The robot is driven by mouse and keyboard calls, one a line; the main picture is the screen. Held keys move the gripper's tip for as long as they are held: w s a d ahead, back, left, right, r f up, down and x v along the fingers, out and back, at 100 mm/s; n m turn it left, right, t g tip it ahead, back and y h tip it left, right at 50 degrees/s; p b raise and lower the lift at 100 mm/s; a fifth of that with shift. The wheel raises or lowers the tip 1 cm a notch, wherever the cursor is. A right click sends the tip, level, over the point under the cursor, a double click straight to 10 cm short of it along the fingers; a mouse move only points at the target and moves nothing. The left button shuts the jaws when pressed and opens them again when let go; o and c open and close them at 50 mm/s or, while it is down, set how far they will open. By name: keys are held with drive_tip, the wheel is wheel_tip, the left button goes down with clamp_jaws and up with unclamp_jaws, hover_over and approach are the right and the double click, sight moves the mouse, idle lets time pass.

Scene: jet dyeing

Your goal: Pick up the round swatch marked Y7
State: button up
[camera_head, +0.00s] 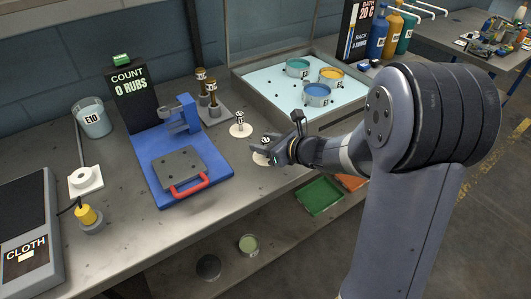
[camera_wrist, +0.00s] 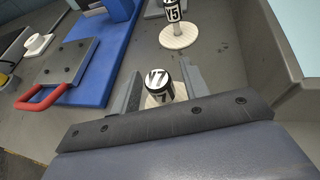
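The round swatch marked Y7 (camera_wrist: 158,83) is a pale disc with an upright black-and-white knob labelled Y7, standing on the grey bench. In the head view its pale disc (camera_head: 260,159) shows beside my gripper (camera_head: 280,150), which partly hides it. In the wrist view my gripper (camera_wrist: 162,88) is open, with one finger on each side of the Y7 knob and a gap showing beside it. Part of the disc is hidden behind the gripper's dark bar. A similar swatch marked Y5 (camera_wrist: 175,33) stands a little farther off, and in the head view (camera_head: 240,128).
A blue rub tester (camera_head: 215,178) with a red-handled plate stands left of my gripper. A walled pale tray (camera_head: 268,92) with several dye cups is behind it. Two brass-topped pegs (camera_head: 213,112) stand nearby. The bench's front edge is close to my gripper.

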clamp_jaws()
drive_tip(key=shift+r, duration=0.1)
